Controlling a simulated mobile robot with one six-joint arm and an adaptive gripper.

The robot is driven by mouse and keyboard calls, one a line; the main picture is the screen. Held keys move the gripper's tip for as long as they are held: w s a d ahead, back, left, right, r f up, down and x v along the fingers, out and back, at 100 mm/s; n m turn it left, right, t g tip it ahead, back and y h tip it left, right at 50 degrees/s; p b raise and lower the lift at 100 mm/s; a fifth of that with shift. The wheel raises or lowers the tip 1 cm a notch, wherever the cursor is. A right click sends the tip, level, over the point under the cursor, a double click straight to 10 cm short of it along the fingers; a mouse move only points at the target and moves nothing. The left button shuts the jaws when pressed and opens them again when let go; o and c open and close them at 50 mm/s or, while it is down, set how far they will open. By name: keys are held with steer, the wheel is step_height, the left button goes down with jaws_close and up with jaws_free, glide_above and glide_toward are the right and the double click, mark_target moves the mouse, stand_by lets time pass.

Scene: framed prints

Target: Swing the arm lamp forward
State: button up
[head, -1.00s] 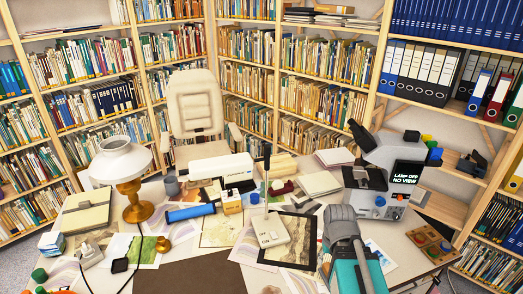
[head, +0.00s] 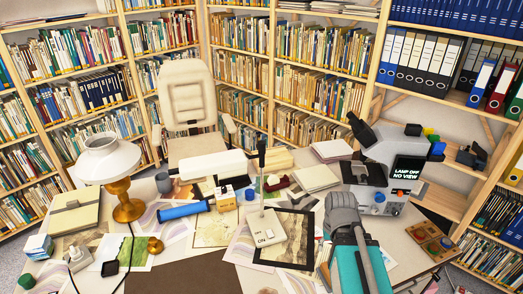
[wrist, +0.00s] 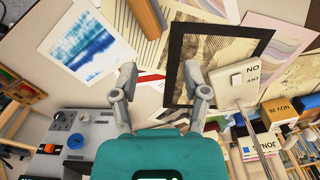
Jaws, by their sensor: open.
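The arm lamp has a pale base (head: 266,229) with an ON/OFF rocker, an upright rod with a black handle (head: 261,150), and a long white head (head: 217,164) reaching left and back over the desk. In the wrist view its base (wrist: 238,84) is at right, with the rod running downward. My gripper (wrist: 159,72) is open and empty, above the desk beside the black-framed print (wrist: 215,55). In the head view my grey and teal arm end is right of the lamp base, apart from it; its fingertips are hard to make out.
A microscope (head: 385,160) with a screen reading "LAMP OFF NO VIEW" stands at right. A white-shaded brass lamp (head: 122,187) is at left. A brown mat (head: 185,277) lies at the front.

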steer(key=shift+o, duration=0.3)
steer(key=shift+w+r, duration=0.2)
steer(key=shift+r, duration=0.05)
step_height(320, 180, up, 31)
steer(key=m+p, duration=0.2)
steer(key=p, duration=3)
glide_above(262, 150)
steer(key=w, duration=0.1)
steer(key=shift+w+a, duration=0.1)
steer(key=shift+w, duration=0.1)
steer(key=shift+b, duration=0.3)
steer(key=shift+f, duration=0.25)
step_height(262, 150, down, 14)
steer(key=b, duration=1.3)
steer(key=shift+r+b, duration=0.25)
steer(key=shift+b, duration=0.15)
